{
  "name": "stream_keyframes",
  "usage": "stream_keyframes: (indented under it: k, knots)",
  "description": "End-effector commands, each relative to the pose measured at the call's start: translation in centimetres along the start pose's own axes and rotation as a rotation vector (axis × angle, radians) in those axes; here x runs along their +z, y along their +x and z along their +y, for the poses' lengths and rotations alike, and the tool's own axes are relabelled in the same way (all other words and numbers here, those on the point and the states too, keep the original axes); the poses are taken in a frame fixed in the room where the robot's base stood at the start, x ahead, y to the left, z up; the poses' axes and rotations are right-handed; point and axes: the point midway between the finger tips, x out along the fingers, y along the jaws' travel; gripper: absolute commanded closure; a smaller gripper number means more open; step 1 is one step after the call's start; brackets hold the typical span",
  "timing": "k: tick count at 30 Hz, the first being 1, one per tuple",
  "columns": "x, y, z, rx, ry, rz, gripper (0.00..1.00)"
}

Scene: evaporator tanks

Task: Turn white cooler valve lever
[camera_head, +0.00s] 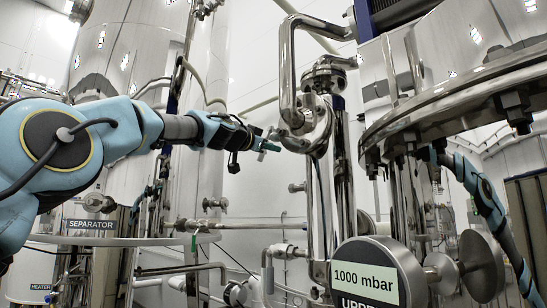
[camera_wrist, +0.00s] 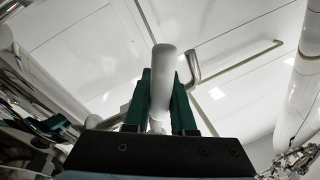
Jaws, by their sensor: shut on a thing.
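The white valve lever (camera_wrist: 163,72) is a rounded white bar in the middle of the wrist view, standing up between my two green fingers. My gripper (camera_wrist: 160,92) is shut on it, with a finger on each side and the lever's rounded end sticking out past the fingertips. In the head view my gripper (camera_head: 268,146) is at the centre, just left of the bent shiny pipe (camera_head: 310,138). There the lever is too small and hidden by the fingers to make out. The valve body is not clearly visible.
A large steel tank (camera_head: 445,95) with a bolted flange fills the right. A round gauge marked 1000 mbar (camera_head: 366,277) stands low at front right. A tank labelled SEPARATOR (camera_head: 91,224) is behind my arm. Thin pipes cross below my gripper.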

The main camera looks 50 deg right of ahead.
Motion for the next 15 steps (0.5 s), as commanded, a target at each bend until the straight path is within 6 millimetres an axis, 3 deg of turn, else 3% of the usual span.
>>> stream_keyframes:
  k: [15]
  knots:
    - [-0.21,0.03,-0.68,-0.005,0.092,0.019,1.00]
